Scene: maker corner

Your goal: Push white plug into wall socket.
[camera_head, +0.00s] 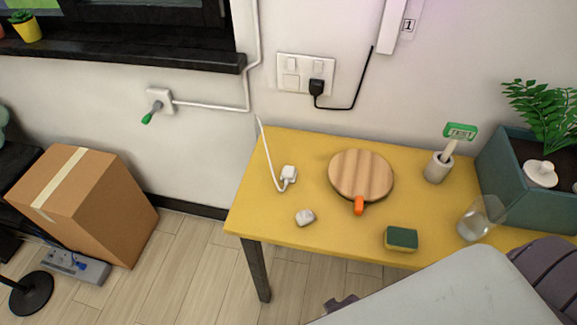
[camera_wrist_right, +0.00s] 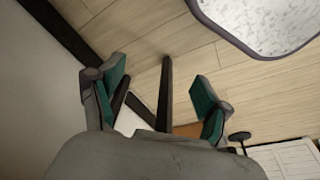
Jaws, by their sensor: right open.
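The white plug (camera_head: 289,174) lies on the yellow table near its left end, with its white cord looping back toward the wall. The white wall socket plate (camera_head: 291,81) is on the wall above the table. A black plug (camera_head: 316,88) with a black cord sits in its right side, and the left side has nothing plugged in. My right gripper (camera_wrist_right: 157,75) is open and empty in the right wrist view, its green-padded fingers spread apart above the wooden floor. Neither the plug nor the socket can be made out in that view. My left gripper is not in view.
A cardboard box (camera_head: 82,203) stands left.

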